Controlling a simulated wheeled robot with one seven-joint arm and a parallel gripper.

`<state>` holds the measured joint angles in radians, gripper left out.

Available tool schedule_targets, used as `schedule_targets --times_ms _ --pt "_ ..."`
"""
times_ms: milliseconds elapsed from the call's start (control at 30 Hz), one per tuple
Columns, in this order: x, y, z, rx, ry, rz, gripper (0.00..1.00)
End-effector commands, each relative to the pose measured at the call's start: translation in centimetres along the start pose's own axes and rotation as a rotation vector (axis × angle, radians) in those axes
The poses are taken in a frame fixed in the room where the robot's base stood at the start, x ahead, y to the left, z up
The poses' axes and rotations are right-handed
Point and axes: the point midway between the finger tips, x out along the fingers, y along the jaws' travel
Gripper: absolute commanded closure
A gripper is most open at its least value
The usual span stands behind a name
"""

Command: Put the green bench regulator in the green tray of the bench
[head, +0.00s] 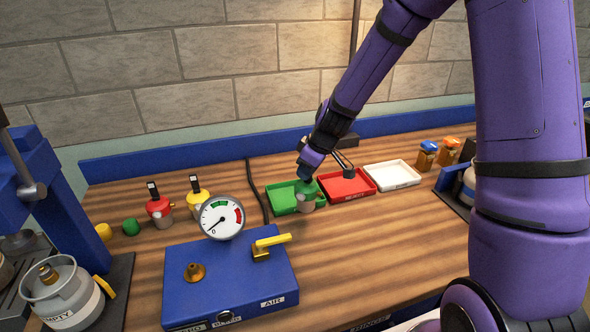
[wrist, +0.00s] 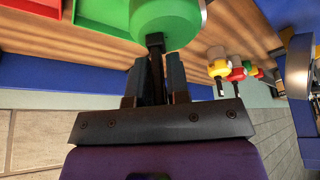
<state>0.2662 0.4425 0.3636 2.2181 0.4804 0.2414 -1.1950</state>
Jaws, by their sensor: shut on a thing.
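The green bench regulator (head: 307,196), with a green top and greyish body, is at the right front part of the green tray (head: 281,200). My gripper (head: 305,178) is above it, pointing down, and shut on its dark upright stem. In the wrist view my gripper's fingers (wrist: 156,80) close around that stem, with the round green regulator (wrist: 165,24) beyond them. The green tray (wrist: 112,14) shows beside it there. I cannot tell whether the regulator's base touches the tray floor.
A red tray (head: 346,190) and a white tray (head: 392,178) stand to the right. Red (head: 159,208) and yellow (head: 198,199) regulators stand left, behind a blue box with a gauge (head: 222,217). The wooden bench (head: 380,240) is clear in front of the trays.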

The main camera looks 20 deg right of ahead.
Motion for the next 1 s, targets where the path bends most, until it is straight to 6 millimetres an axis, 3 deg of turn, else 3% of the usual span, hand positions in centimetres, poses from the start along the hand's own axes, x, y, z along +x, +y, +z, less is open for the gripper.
schedule_targets --times_ms 200,400,567,800,1000 --pt "1.9 3.0 -3.4 -0.003 0.001 0.000 1.00" --pt "2.8 4.5 -4.9 0.000 0.000 0.000 1.00" --pt "3.3 4.7 -4.9 0.000 0.000 -0.001 1.00" --pt "5.9 4.7 -3.8 0.002 -0.001 -0.001 1.00" --pt "6.0 4.7 -3.8 0.000 0.001 0.001 1.00"
